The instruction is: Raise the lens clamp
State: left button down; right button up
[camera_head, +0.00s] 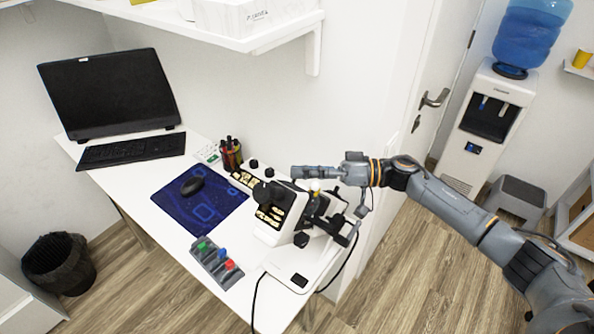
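A lens-measuring instrument (282,212) with a white body and black knobs stands near the right end of the white desk. Its dark middle parts (320,207) sit right of the white body. The lens clamp is probably among them, but I cannot single it out or tell its height. My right arm reaches in from the right, and my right gripper (304,172) appears to lie above these parts, pointing left. Its finger gap does not show clearly, nor whether it touches the instrument. My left gripper is not in view.
On the desk (141,190) are a laptop (110,92), keyboard (132,150), mouse (192,186) on a blue mat (212,212), pen holder (231,155), and grey tray (212,268) with coloured items. A shelf (190,27) overhangs behind. A water dispenser (480,130) stands right.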

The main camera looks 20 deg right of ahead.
jog(key=v, duration=1)
jog(key=shift+s+d+r, duration=0.1)
jog(key=shift+d, duration=0.05)
